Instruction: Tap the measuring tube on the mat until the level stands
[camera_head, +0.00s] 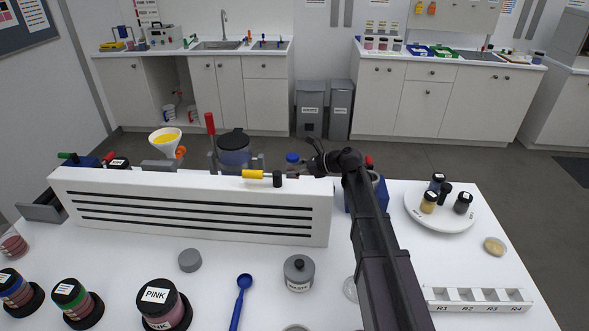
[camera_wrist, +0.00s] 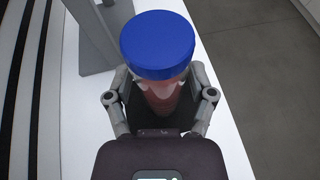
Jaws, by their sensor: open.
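The measuring tube (camera_wrist: 163,92) has a wide blue cap and pinkish-red contents, and stands between the fingers of my gripper (camera_wrist: 161,104) in the wrist view. The fingers are open on both sides of it. A dark surface shows around its foot; I cannot tell whether this is the mat. In the head view a blue cap (camera_head: 293,158) shows behind the white slotted panel, just left of my gripper (camera_head: 314,161). The tube's lower part is hidden there by the panel. The level inside cannot be read.
The white slotted panel (camera_head: 190,207) stands close in front of the tube. Behind it are a dark-lidded jar (camera_head: 234,152), a funnel with yellow powder (camera_head: 165,138) and a yellow-handled tool (camera_head: 262,175). A round white tray (camera_head: 440,218) with 3 jars stands to the right.

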